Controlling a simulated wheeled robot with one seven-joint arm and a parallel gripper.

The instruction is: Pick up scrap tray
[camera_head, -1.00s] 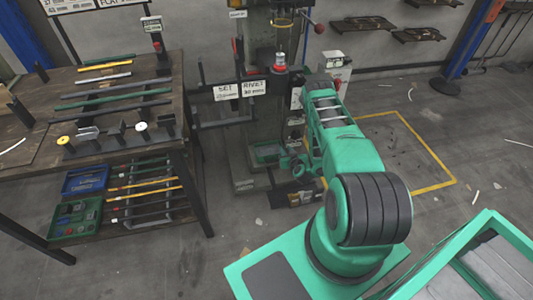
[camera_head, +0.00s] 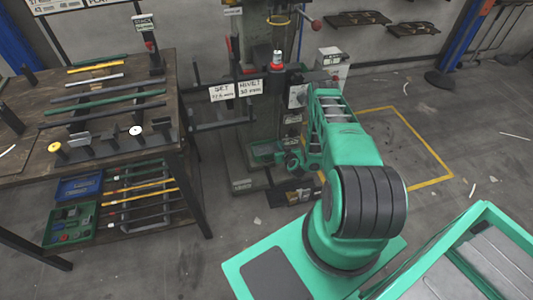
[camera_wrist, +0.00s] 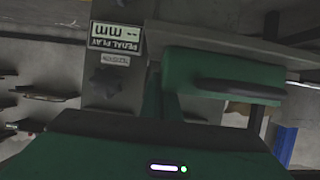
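A small green tray (camera_head: 265,152) with a dark inside sits low at the foot of the rivet press, and I take it for the scrap tray. My arm reaches down toward the press, and its wrist end is just right of this tray. The fingers of my gripper cannot be made out in the head view. In the wrist view a green housing with a lit strip fills the bottom. Above it is a green block (camera_wrist: 225,75) with a dark bar, which I cannot identify for sure. No held object can be made out.
The press column (camera_head: 275,100) stands behind my arm. A workbench (camera_head: 95,148) with rods and a lower shelf is on the left. A dark box (camera_head: 293,194) is on the floor near the press foot. A pedal-play sign (camera_wrist: 117,42) shows upside down. Yellow-marked floor on the right is mostly clear.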

